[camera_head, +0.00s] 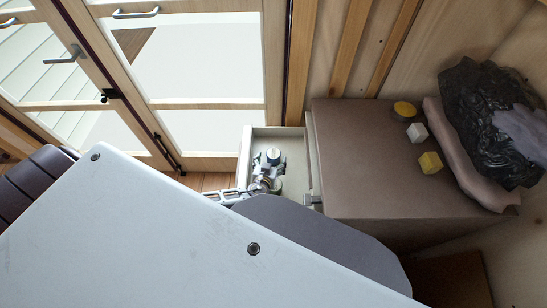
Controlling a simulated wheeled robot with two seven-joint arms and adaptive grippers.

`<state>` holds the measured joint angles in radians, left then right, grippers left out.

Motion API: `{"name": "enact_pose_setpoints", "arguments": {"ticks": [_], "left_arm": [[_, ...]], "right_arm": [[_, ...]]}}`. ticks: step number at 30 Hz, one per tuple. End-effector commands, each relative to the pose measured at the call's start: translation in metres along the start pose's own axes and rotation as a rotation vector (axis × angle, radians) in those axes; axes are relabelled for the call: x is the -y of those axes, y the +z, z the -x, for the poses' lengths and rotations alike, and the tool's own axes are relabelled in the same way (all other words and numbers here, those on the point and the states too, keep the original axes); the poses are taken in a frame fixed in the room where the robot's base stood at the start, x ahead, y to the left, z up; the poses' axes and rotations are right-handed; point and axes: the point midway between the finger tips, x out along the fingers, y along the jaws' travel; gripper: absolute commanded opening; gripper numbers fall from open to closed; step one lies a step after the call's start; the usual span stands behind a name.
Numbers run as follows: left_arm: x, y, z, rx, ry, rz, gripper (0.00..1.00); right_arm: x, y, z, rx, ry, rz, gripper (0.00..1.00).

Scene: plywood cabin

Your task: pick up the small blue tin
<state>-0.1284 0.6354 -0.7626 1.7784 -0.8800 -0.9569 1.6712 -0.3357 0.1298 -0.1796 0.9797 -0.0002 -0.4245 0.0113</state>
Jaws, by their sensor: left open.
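A small round tin (273,154), dark bluish with a pale top, sits in the open drawer (246,158) of the brown cabinet. It is too small in the head view to be sure of its exact colour. My left gripper (266,180) is open at the drawer, just below the tin in the picture. Pale and grey pieces lie close around the fingers, and I cannot tell whether the fingers touch anything. My arm hides the lower part of the drawer. My right gripper does not show.
A pinkish cushion (459,158) and a black bag (480,105) lie at the right. A glazed door (205,105) stands left of the drawer.

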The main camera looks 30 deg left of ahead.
Motion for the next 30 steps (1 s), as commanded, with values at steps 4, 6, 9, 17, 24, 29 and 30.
{"name": "enact_pose_setpoints", "arguments": {"ticks": [4, 6, 9, 17, 24, 29, 30], "left_arm": [[0.000, 0.000, -0.008, 0.000, 0.000, 0.000, 0.81], [0.000, 0.000, -0.009, 0.001, 0.000, 0.000, 0.81], [0.000, 0.000, -0.010, 0.001, 0.000, 0.000, 0.81], [0.000, 0.000, -0.010, 0.001, 0.000, 0.000, 0.81], [0.001, -0.002, -0.018, -0.001, -0.001, -0.001, 0.81], [0.001, -0.003, -0.029, -0.001, -0.001, -0.002, 0.81], [0.001, -0.003, -0.032, -0.001, 0.000, -0.001, 0.81]], "right_arm": [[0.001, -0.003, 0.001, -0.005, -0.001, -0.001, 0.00], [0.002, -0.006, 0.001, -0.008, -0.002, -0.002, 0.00], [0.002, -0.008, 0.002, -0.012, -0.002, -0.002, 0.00], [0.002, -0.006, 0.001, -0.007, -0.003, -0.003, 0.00], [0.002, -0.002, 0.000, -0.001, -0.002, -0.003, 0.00], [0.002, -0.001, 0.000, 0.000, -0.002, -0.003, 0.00], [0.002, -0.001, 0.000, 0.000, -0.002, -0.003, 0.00]]}}
